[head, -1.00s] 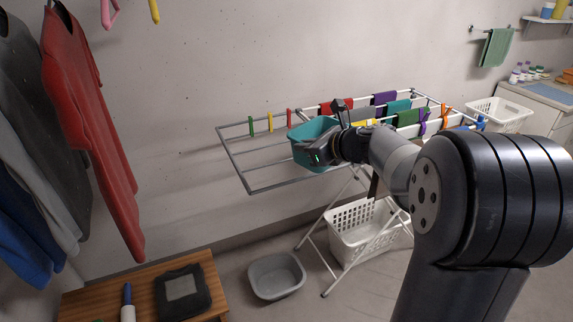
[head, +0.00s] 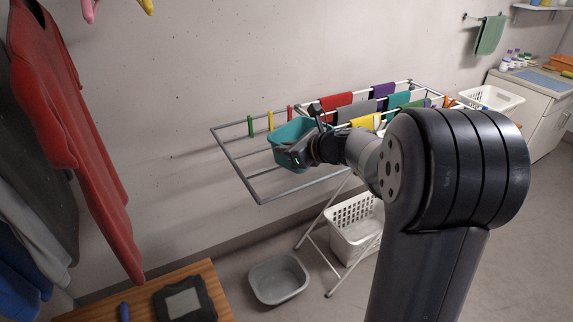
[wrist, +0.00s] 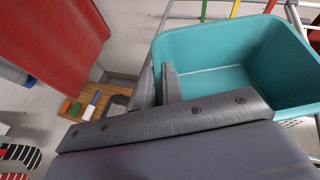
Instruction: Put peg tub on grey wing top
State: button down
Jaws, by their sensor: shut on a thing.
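The peg tub (head: 289,133) is a teal open tub. My gripper (head: 297,153) is shut on its near wall and holds it upright at the grey wing (head: 233,161) of the drying rack. In the wrist view the peg tub (wrist: 240,62) looks empty, and my gripper (wrist: 162,82) has one finger on each side of its wall. The grey wing top is an open frame of grey bars at the rack's left end. I cannot tell whether the tub's bottom touches the bars.
Coloured cloths (head: 336,102) hang on the rack's white part, right of the tub. Green, yellow and red pegs (head: 270,121) sit on the wing's back bar. A grey basin (head: 279,279) and a white basket (head: 353,228) stand below. Hanging clothes (head: 75,140) are at left.

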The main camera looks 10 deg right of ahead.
aim_at(286, 162)
jog(key=shift+f+b, duration=0.3)
jog(key=shift+f, duration=2)
jog(key=shift+f, duration=0.15)
jog(key=c, duration=1.5)
grip_release()
jog(key=shift+c, duration=0.2)
jog(key=shift+r, duration=0.3)
jog(key=v, duration=1.2)
jog(key=shift+f, duration=0.15)
